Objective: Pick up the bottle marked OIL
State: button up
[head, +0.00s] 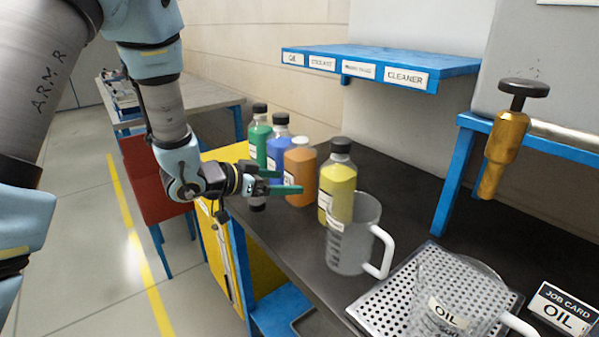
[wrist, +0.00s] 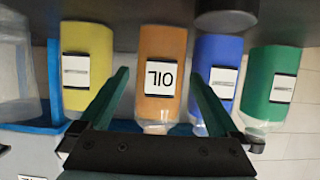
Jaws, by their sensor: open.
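The bottle marked OIL is orange (head: 299,178) and stands upright on the dark bench between the blue and yellow bottles. In the wrist view, which is upside down, the orange bottle (wrist: 163,48) shows its OIL label facing me. My gripper (head: 286,181) is open and empty, reaching level toward the orange bottle from its left. In the wrist view its two green fingers (wrist: 159,75) appear on either side of the orange bottle. I cannot tell whether the fingertips are beside it or still short of it.
A yellow bottle (head: 338,188), a blue bottle (head: 279,145) and a green bottle (head: 258,140) stand close by. A clear jug (head: 350,245) is in front of the yellow one. A jug labelled OIL (head: 455,290) sits on a perforated tray (head: 385,287). A blue shelf (head: 380,62) overhangs behind.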

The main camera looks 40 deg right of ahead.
aim_at(288, 184)
jog(key=x, duration=0.2)
jog(key=p+x, duration=0.1)
jog(key=x, duration=0.2)
jog(key=shift+w+a+f+p, duration=0.1)
jog(key=shift+a+f+p, duration=0.05)
jog(key=shift+f+p, duration=0.15)
jog(key=shift+r, duration=0.1)
grip_shut()
dwell(0.4)
